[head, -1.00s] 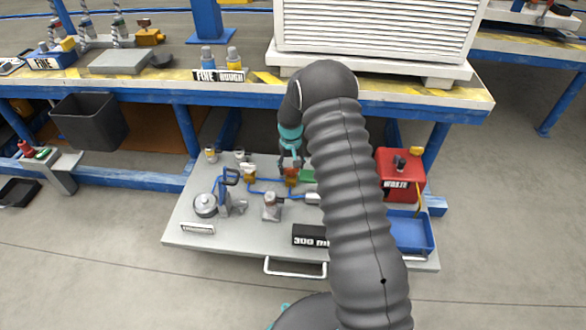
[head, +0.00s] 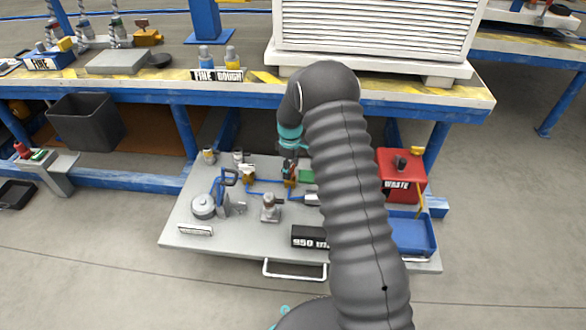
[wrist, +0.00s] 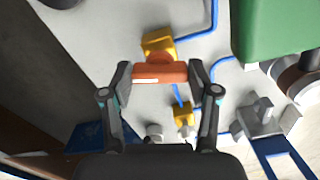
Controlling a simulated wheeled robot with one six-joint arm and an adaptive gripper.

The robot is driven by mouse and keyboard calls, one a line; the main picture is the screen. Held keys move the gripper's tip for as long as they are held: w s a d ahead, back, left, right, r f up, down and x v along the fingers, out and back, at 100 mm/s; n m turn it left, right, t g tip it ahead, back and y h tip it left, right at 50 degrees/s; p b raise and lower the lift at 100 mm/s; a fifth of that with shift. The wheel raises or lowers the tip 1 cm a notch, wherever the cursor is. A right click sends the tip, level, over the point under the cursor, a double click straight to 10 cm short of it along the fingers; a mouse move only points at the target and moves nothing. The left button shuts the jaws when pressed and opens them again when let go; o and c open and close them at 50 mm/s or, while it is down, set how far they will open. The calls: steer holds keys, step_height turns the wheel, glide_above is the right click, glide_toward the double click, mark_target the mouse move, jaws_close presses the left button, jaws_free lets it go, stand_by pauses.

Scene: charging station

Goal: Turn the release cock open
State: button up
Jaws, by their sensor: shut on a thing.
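The release cock appears to be the yellow valve body (wrist: 157,43) with an orange bar handle (wrist: 160,73) in the wrist view. My gripper (wrist: 160,72) is shut on the orange handle, one finger at each end of the bar. In the head view my gripper (head: 289,168) reaches down onto the cock (head: 289,182) near the back middle of the grey board (head: 178,232). The fingers and my arm partly hide the cock there.
Blue tubing and a second yellow fitting (wrist: 183,112) are close to my fingers. A green block (wrist: 275,30) stands at the right. The bench edge overhangs behind.

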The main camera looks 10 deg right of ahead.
steer(key=shift+s+a+f+n, duration=0.1)
steer(key=shift+s+n, duration=0.05)
steer(key=shift+n, duration=0.6)
steer(key=shift+s+a+f+n, duration=0.1)
steer(key=shift+n, duration=0.65)
steer(key=o, duration=1.2)
steer(key=shift+a+r, duration=0.1)
steer(key=shift+a, duration=0.1)
steer(key=shift+c, duration=0.2)
steer(key=shift+w+d, duration=0.1)
steer(key=shift+d, duration=0.15)
steer(key=shift+r, duration=0.3)
step_height(320, 180, up, 12)
steer(key=shift+f, duration=0.25)
